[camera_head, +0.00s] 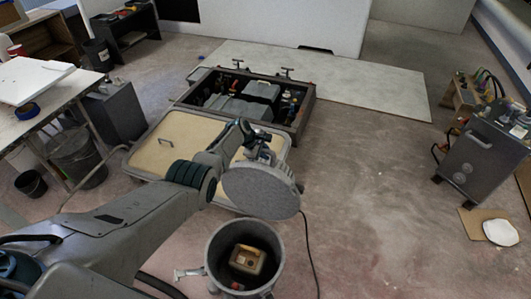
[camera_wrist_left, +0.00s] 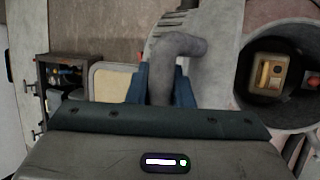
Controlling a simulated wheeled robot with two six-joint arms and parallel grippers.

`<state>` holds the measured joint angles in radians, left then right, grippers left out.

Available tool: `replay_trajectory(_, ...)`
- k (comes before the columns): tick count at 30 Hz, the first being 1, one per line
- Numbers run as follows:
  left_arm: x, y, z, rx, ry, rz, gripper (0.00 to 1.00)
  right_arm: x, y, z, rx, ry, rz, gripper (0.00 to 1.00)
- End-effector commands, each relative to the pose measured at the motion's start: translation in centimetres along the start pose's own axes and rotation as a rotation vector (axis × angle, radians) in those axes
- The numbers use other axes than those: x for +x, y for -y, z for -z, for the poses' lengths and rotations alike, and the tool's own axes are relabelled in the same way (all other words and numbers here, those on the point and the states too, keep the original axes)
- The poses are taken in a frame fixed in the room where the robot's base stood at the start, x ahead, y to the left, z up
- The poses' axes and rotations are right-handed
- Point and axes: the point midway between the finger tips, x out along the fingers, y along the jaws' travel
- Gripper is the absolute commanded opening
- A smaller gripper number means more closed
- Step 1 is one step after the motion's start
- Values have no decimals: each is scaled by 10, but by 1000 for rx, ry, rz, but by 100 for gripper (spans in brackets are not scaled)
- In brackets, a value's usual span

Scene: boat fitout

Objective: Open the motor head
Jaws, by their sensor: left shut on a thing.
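A round grey lid (camera_head: 261,193), which looks like the motor head, hangs tilted in the air above and behind a round grey canister (camera_head: 214,262). My left gripper (camera_head: 258,152) is at the lid's upper side. In the left wrist view the gripper (camera_wrist_left: 162,92) is shut on a bent grey handle (camera_wrist_left: 181,44) attached to the lid (camera_wrist_left: 213,35). The canister is open at the top and apart from the lid. A yellow boxy unit (camera_head: 247,260) sits inside the canister, and it also shows in the left wrist view (camera_wrist_left: 268,73). My right gripper is not in view.
A beige hatch panel (camera_head: 165,150) lies behind the lid, beside an open floor bay (camera_head: 305,110) with machinery. A dark cable (camera_head: 309,245) runs along the floor right of the canister. A workbench (camera_head: 50,105) stands left; a grey cabinet (camera_head: 478,160) stands right.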

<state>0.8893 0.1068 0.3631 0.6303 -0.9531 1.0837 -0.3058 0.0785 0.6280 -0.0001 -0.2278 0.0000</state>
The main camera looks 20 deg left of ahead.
Motion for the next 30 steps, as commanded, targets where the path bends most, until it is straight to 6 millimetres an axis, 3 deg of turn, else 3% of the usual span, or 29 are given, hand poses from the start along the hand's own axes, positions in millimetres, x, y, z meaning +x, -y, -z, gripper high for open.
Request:
replay_trajectory(2,4,8,1,-3,1,13,0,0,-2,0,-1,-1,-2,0)
replay_trajectory(3,4,8,1,-4,1,13,22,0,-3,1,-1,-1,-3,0)
replay_trajectory(6,4,7,1,-3,2,12,41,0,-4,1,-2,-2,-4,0)
replay_trajectory(19,-5,3,0,-1,1,6,41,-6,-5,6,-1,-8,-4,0)
replay_trajectory(30,-57,2,0,0,0,5,41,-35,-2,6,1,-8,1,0)
